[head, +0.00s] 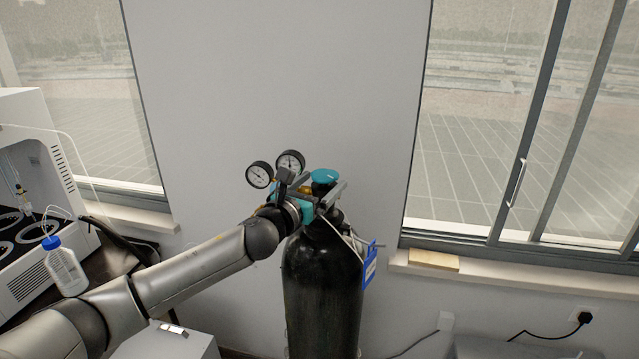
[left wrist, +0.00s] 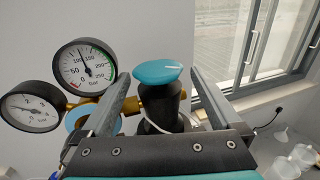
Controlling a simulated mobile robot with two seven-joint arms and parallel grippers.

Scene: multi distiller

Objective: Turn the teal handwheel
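The teal handwheel (head: 325,175) sits on top of the valve of a black gas cylinder (head: 322,290). In the left wrist view the teal handwheel (left wrist: 158,73) stands between the two fingers, with a gap to each of them. My left gripper (head: 328,196) is open around the valve top; in the left wrist view its fingers (left wrist: 163,95) point away on either side of the black valve neck (left wrist: 162,103). I cannot tell whether either finger touches the neck. My right gripper is not in view.
Two pressure gauges (head: 275,168) on a brass regulator stand just left of the handwheel. A blue tag (head: 370,264) hangs on the cylinder's right side. A white machine and a blue-capped bottle (head: 64,267) are at left. Windows and a wall are behind.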

